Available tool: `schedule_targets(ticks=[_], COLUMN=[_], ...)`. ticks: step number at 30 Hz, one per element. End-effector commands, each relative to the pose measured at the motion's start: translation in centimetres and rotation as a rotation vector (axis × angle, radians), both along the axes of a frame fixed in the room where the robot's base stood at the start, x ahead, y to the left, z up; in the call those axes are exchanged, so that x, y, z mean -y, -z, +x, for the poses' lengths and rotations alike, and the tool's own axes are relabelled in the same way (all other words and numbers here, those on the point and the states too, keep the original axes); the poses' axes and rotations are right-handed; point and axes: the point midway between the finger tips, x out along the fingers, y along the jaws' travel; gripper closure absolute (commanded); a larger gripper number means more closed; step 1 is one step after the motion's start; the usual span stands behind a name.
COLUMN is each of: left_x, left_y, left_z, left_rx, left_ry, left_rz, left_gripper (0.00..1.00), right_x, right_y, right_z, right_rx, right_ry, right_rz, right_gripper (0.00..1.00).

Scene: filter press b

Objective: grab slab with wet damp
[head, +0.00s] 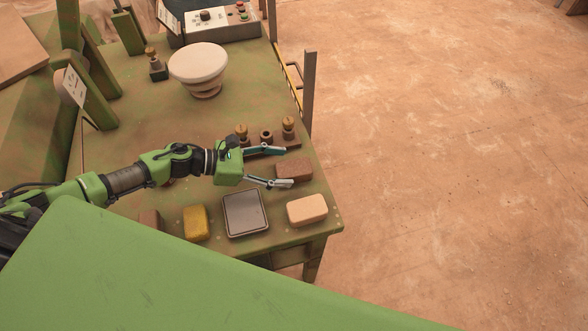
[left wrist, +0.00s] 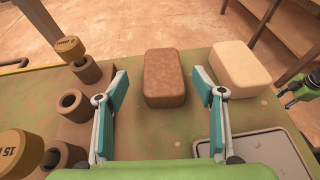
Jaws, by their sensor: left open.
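My left gripper (head: 287,167) is open over the right part of the green table. A dark brown slab (head: 294,168) lies at its fingertips. In the left wrist view the brown slab (left wrist: 165,78) lies ahead, between the lines of the two spread fingers (left wrist: 159,88), with room on both sides. Its surface looks darker and mottled. A pale slab (head: 307,209) lies nearer the front corner, and a yellow slab (head: 195,222) lies farther left. Another brownish slab (head: 149,218) is partly hidden. A green and black part, seemingly my right gripper (left wrist: 300,90), shows at the left wrist view's right edge.
A grey scale-like plate (head: 245,213) lies between the yellow and pale slabs. A rack with brass-topped weights (head: 266,140) stands close beside the left gripper's far finger. A pale bowl (head: 199,65) and a control box (head: 215,22) stand farther back. A post (head: 309,90) rises at the table's right edge.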

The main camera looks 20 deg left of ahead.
Motion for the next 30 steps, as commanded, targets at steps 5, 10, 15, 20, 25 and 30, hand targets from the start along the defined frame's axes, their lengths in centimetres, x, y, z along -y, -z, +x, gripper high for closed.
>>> schedule_targets(ticks=[5,10,15,20,25,30], left_x=[2.5,3.5,3.6,3.6,3.6,3.6], left_y=[0.9,1.5,1.6,1.6,1.4,1.4], left_z=[1.1,1.6,1.6,1.6,1.7,1.7], left_rx=[0.002,0.0,-0.001,-0.001,0.001,0.001], left_ry=[0.001,0.001,0.001,0.001,0.001,0.001], left_rz=[-0.002,-0.001,-0.001,-0.001,-0.003,-0.003], left_gripper=[0.38,0.38,0.38,0.66,0.92,0.92], right_x=[0.0,0.0,0.0,0.0,0.0,0.0], right_y=[-0.6,-0.6,-0.6,-0.6,-0.6,-0.6], right_z=[0.1,0.1,0.1,0.1,0.1,0.1], right_rx=[0.002,0.002,0.002,0.002,0.001,0.001], right_ry=[0.0,0.0,0.0,0.0,0.0,0.0], right_rz=[0.0,0.0,0.0,0.0,0.0,0.0], right_gripper=[0.6,0.6,0.6,0.6,0.6,0.6])
